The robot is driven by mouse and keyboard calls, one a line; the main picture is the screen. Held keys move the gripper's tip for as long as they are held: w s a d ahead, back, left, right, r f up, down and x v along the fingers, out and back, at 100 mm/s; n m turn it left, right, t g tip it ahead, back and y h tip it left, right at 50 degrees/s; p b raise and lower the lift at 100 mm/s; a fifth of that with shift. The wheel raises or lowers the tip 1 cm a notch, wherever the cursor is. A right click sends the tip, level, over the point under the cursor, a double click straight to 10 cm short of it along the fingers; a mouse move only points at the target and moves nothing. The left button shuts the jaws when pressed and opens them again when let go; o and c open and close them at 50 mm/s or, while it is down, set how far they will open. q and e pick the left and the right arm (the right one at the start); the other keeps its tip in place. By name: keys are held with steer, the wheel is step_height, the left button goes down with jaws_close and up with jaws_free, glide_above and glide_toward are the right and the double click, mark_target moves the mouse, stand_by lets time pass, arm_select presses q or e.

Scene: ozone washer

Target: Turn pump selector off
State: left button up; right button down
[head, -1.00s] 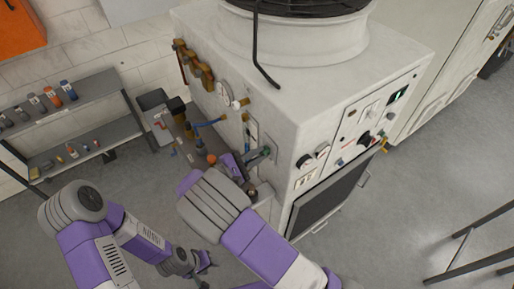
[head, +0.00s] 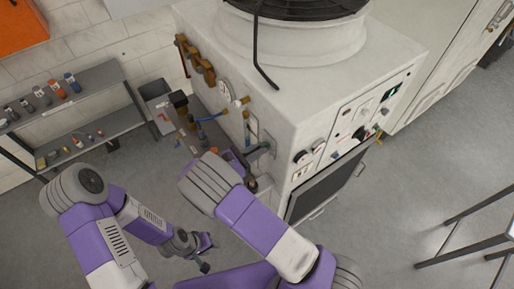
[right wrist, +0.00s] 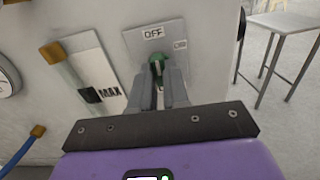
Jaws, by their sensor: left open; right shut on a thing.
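In the head view my right gripper (head: 256,153) is at the machine's side, partly hidden by my arm. My left gripper (head: 204,253) is open and empty, low over the floor.
Left of the selector is a gauge strip marked "MAX" (right wrist: 90,75). Brass and blue pipes (head: 210,117) stick out from the machine (head: 290,110). A shelf with small bottles (head: 75,105) stands at the left. A table frame (head: 475,235) is at the right, with open floor between.

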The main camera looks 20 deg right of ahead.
stand_by(0.6)
steer(key=c, duration=1.1)
jaws_free()
steer(key=shift+b+v, duration=0.7)
steer(key=shift+v, duration=3.1)
